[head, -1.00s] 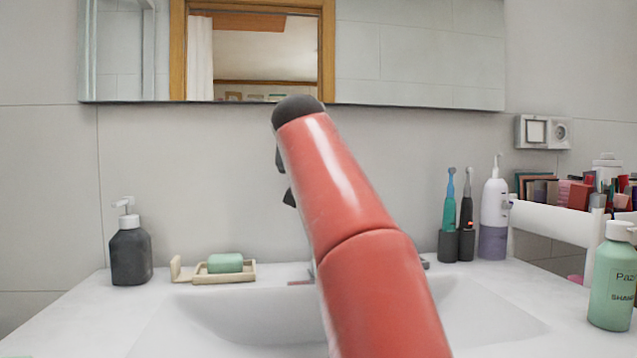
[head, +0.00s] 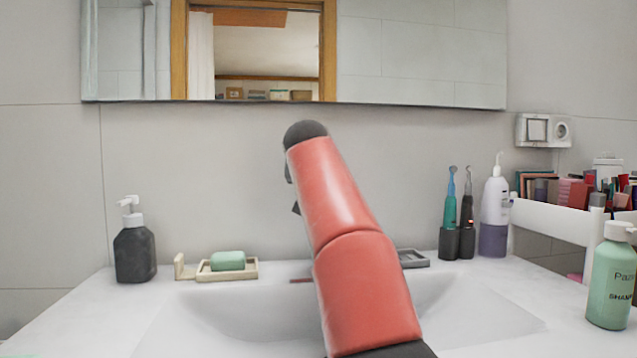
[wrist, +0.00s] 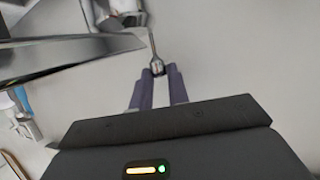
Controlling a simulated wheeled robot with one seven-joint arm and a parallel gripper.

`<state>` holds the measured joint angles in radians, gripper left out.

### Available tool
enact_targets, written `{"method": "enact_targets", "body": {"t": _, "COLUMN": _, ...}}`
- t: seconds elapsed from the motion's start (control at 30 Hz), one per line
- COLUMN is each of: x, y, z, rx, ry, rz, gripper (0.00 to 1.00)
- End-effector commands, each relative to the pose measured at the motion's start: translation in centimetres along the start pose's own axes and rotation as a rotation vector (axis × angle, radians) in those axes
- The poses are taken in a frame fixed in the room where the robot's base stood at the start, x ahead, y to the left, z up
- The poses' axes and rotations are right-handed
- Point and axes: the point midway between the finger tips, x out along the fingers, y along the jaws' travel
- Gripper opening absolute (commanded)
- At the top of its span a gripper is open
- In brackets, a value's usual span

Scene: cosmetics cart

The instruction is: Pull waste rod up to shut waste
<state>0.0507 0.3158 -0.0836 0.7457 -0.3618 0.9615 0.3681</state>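The waste rod (wrist: 157,68) shows in the wrist view as a thin metal stem with a rounded knob at its end. The two purple-grey fingers of my gripper (wrist: 159,72) lie on either side of this knob. Whether they press on it or only stand around it, I cannot tell. A large shiny metal bar, apparently the faucet (wrist: 75,52), lies to the left of the fingers. In the head view my red arm hides the rod, most of the faucet and my gripper. The white sink (head: 225,318) shows on both sides of the arm; its drain is hidden.
A dark soap dispenser (head: 134,250) and a tray with green soap (head: 228,261) stand left of the sink. Electric toothbrushes (head: 450,215), a white-purple bottle (head: 494,215) and a green shampoo bottle (head: 611,280) stand right. A mirror (head: 420,60) hangs behind.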

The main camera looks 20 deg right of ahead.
Motion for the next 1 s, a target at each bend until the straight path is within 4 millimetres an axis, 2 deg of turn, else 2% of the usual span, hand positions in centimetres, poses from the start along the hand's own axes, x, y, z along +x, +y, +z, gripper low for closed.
{"method": "enact_targets", "body": {"t": 0.03, "x": 0.0, "y": 0.0, "z": 0.0, "rx": 0.000, "ry": 0.000, "rz": 0.000, "gripper": 0.10}}
{"method": "enact_targets", "body": {"t": 0.1, "x": 0.0, "y": 0.0, "z": 0.0, "rx": 0.000, "ry": 0.000, "rz": 0.000, "gripper": 0.01}}
{"method": "enact_targets", "body": {"t": 0.13, "x": 0.0, "y": 0.0, "z": 0.0, "rx": 0.000, "ry": 0.000, "rz": 0.000, "gripper": 0.00}}
{"method": "enact_targets", "body": {"t": 0.37, "x": -0.1, "y": 0.0, "z": -0.1, "rx": 0.000, "ry": 0.001, "rz": -0.001, "gripper": 0.00}}
{"method": "enact_targets", "body": {"t": 0.6, "x": -0.7, "y": 0.0, "z": -1.9, "rx": 0.001, "ry": 0.000, "rz": 0.000, "gripper": 0.00}}
{"method": "enact_targets", "body": {"t": 0.87, "x": -0.9, "y": 0.0, "z": -2.0, "rx": 0.001, "ry": 0.005, "rz": -0.002, "gripper": 0.00}}
{"method": "enact_targets", "body": {"t": 0.9, "x": -0.9, "y": 0.0, "z": -2.0, "rx": 0.001, "ry": 0.006, "rz": -0.002, "gripper": 0.17}}
{"method": "enact_targets", "body": {"t": 1.0, "x": -0.9, "y": 0.0, "z": -2.0, "rx": 0.001, "ry": 0.005, "rz": -0.002, "gripper": 0.30}}
